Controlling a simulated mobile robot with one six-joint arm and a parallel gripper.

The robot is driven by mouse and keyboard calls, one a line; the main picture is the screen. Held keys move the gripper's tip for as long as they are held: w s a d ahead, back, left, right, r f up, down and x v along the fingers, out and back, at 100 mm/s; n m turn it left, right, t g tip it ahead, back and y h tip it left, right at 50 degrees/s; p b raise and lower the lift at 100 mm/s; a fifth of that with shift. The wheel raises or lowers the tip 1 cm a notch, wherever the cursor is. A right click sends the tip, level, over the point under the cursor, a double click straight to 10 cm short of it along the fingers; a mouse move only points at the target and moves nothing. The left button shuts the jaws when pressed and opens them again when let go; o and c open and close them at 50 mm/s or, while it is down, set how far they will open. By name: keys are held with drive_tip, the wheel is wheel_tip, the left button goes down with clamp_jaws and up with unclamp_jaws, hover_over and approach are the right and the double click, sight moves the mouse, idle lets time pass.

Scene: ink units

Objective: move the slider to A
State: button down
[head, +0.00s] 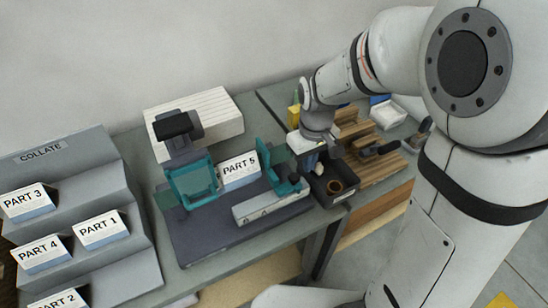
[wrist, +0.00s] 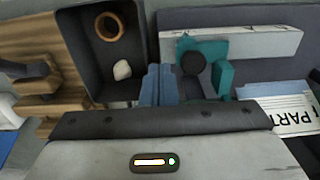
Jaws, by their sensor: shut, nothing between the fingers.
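The slider (head: 294,184) is a teal piece with a dark round knob at the right end of a pale rail (head: 258,208) on the dark base. In the wrist view the slider (wrist: 222,70) and its knob lie just right of my fingers, on the rail (wrist: 265,42). The rail carries small marks, too small to read, so I cannot tell which is A. My gripper (head: 318,168) points down near the slider's right side. Its blue fingers (wrist: 158,84) are shut and empty, beside the slider; whether they touch it is unclear.
A dark bin (head: 331,202) with a brown ring and a pale lump stands right of the rail. A wooden rack (head: 375,155) is beyond it. A PART 5 card (head: 240,170) stands between teal plates (head: 193,182). A grey COLLATE rack (head: 85,178) with cards is at left.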

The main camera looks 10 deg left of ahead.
drive_tip(key=shift+f, duration=0.1)
drive_tip(key=shift+f+b, duration=1.4)
drive_tip(key=shift+f, duration=0.3)
drive_tip(key=shift+a+r, duration=0.1)
drive_tip(key=shift+s+a, duration=1)
drive_tip(key=shift+a, duration=0.45)
drive_tip(key=shift+s+a, duration=1)
drive_tip(key=shift+a, duration=0.5)
drive_tip(key=shift+s+a, duration=1)
drive_tip(key=shift+a, duration=0.45)
drive_tip(key=shift+d, duration=0.1)
